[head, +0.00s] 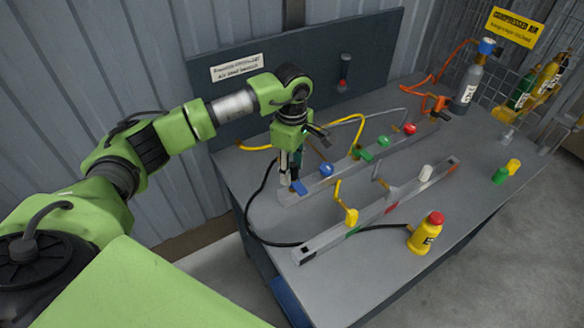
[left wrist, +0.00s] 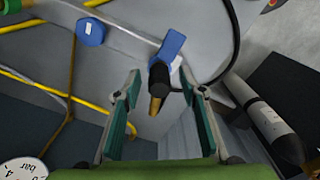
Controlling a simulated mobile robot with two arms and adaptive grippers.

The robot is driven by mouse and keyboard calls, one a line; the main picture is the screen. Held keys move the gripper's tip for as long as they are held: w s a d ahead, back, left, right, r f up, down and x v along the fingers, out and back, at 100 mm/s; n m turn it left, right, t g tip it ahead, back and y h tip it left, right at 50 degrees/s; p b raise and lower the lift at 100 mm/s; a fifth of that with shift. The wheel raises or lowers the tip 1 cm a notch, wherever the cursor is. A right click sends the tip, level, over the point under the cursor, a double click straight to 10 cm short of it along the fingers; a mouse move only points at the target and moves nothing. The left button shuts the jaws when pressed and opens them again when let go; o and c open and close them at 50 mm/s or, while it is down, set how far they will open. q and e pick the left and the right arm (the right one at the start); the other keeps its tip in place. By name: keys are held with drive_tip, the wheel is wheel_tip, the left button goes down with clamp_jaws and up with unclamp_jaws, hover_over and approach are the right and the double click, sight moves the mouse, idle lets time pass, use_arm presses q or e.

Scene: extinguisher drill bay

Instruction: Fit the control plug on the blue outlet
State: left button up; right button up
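My left gripper (head: 290,178) points down at the left end of the rear rail. In the left wrist view its green-padded fingers (left wrist: 163,118) are open, with a gap between them. A black fitting with a brass tip (left wrist: 156,88) and a blue lever (left wrist: 171,47) shows between and beyond the fingers, apart from both pads. The blue lever also shows in the head view (head: 299,187). A round blue knob (head: 326,169) sits on the rear rail just right of the gripper and shows in the left wrist view (left wrist: 90,32). I cannot tell which piece is the control plug. My right gripper is out of view.
The front rail (head: 330,234) carries a yellow fitting (head: 351,216). Green (head: 500,175) and yellow (head: 514,166) caps lie at the right. Yellow and black hoses loop close to the gripper.

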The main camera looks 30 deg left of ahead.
use_arm(q)
wheel_tip(320, 180, up, 12)
idle(0.4)
drive_tip(key=shift+f, duration=0.1)
